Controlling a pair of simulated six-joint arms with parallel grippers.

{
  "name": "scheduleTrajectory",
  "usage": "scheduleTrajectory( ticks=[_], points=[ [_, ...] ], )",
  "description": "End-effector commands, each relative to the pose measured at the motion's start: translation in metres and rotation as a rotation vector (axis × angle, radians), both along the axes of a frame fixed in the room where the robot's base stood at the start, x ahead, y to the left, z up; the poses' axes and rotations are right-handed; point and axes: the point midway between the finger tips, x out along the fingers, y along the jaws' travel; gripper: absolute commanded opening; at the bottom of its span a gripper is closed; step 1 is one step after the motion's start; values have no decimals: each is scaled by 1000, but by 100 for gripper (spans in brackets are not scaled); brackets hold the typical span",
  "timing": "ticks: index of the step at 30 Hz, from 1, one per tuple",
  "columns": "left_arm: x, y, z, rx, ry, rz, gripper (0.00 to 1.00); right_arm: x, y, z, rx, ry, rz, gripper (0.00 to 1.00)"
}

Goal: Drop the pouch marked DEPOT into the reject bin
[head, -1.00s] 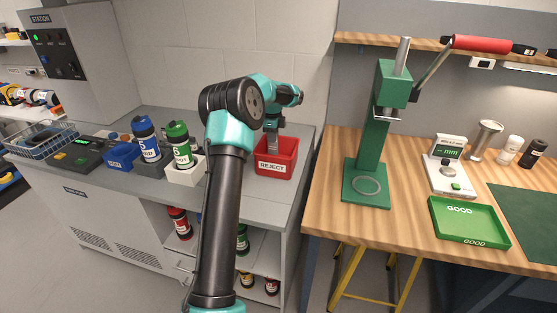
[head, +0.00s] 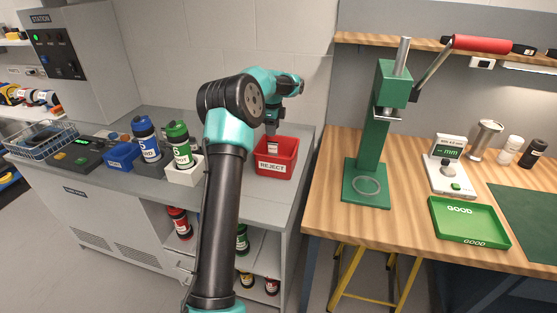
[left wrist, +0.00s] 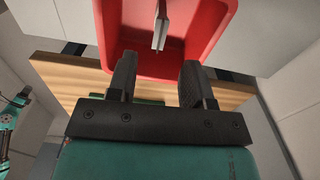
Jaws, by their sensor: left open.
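The red reject bin (head: 289,166) stands at the right end of the grey counter, its REJECT label facing front. My left gripper (head: 271,130) is above the bin's opening, pointing down. In the left wrist view its two dark fingers (left wrist: 160,78) are apart with nothing between them. Beyond the fingertips a thin grey-white piece, apparently the pouch (left wrist: 160,28), shows nearly edge-on against the red inside of the bin (left wrist: 205,25). It is apart from the fingers. Its marking cannot be read, and I cannot tell whether it touches the bin floor. My right gripper is not in view.
Blue (head: 147,140) and green (head: 180,145) bottles stand in holders left of the bin. A blue box (head: 121,156) and a wire basket (head: 42,140) are farther left. The wooden bench on the right holds a green press (head: 372,150) and a green GOOD tray (head: 468,221).

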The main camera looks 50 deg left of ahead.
Motion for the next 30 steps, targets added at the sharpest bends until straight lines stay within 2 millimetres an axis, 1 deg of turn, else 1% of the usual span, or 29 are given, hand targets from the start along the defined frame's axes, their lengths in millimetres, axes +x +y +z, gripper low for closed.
scheduleTrajectory(
  ticks=[1, 3, 15, 18, 21, 24, 30],
  points=[
    [0, 0, 11, 1, -3, 0, 46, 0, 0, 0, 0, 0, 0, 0],
    [0, 0, 25, 1, -4, 0, 46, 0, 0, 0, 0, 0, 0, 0],
    [0, 0, 101, 2, -3, 0, 46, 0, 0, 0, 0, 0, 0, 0],
    [0, 0, 117, 2, -3, 0, 46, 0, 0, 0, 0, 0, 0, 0],
    [0, 0, 128, 1, -2, -1, 46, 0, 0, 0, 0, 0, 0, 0],
    [0, 0, 135, 1, -2, -1, 46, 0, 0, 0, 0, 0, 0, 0],
    [0, 0, 137, 0, 0, -1, 46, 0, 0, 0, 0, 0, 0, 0]
  ],
)
